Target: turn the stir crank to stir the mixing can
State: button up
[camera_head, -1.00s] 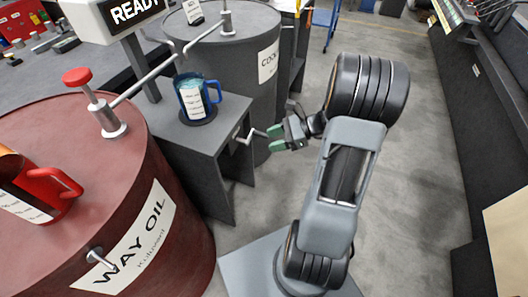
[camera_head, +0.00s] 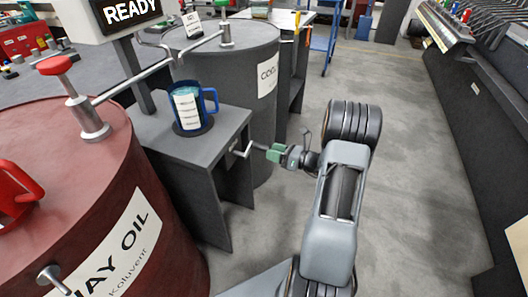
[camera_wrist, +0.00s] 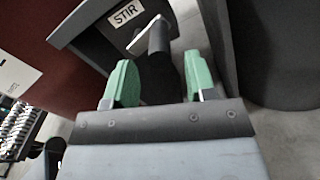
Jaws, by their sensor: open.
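The stir crank (camera_head: 243,150) sticks out from the side of the small grey stand, and its dark handle points toward my gripper. In the wrist view the crank's light arm (camera_wrist: 141,37) and dark handle (camera_wrist: 159,68) show below a STIR label (camera_wrist: 126,13). My gripper (camera_head: 272,152) is open. Its two green fingers (camera_wrist: 160,85) stand on either side of the dark handle, with gaps visible. The mixing can, a blue mug-like can (camera_head: 188,104) with a white label and teal contents, stands upright on a dark round pad on top of the stand (camera_head: 150,125).
A dark grey barrel (camera_head: 262,110) stands behind the stand. A dark bench (camera_head: 470,130) runs along the right. The floor between is clear.

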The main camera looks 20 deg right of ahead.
aim_at(264, 149)
jog(key=shift+b+x, duration=0.35)
jog(key=shift+x, duration=1.75)
jog(key=shift+c, duration=0.2)
jog(key=c, duration=0.9)
jog(key=shift+r+n, duration=0.1)
jog(key=shift+n, duration=0.2)
